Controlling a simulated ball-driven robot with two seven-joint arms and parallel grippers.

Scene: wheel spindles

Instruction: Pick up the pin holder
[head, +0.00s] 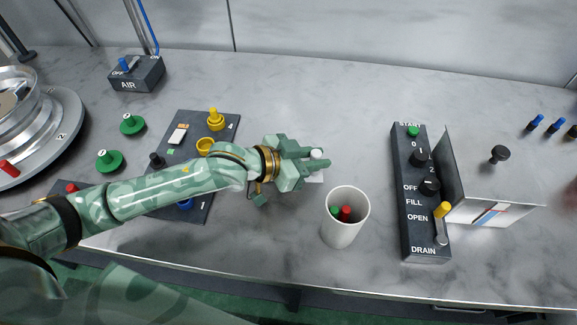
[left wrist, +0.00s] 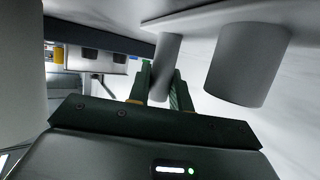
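A small white piece (head: 317,154) with a flat white base (head: 314,178), which looks like the pin holder, stands on the counter left of the white cup. My left gripper (head: 318,158) reaches it from the left, with one finger on each side of its upright part. In the left wrist view a slim grey post (left wrist: 166,60) lies between the green fingertips (left wrist: 163,90), and a thicker grey cylinder (left wrist: 245,65) is beside it. Whether the fingers press on the post is unclear. My right gripper is out of view.
The white cup (head: 344,232) holds a red and a green piece close to the gripper's right. A dark control panel (head: 411,215) and a metal box (head: 490,160) stand farther right. A dark board (head: 190,130) with coloured knobs lies under my left arm.

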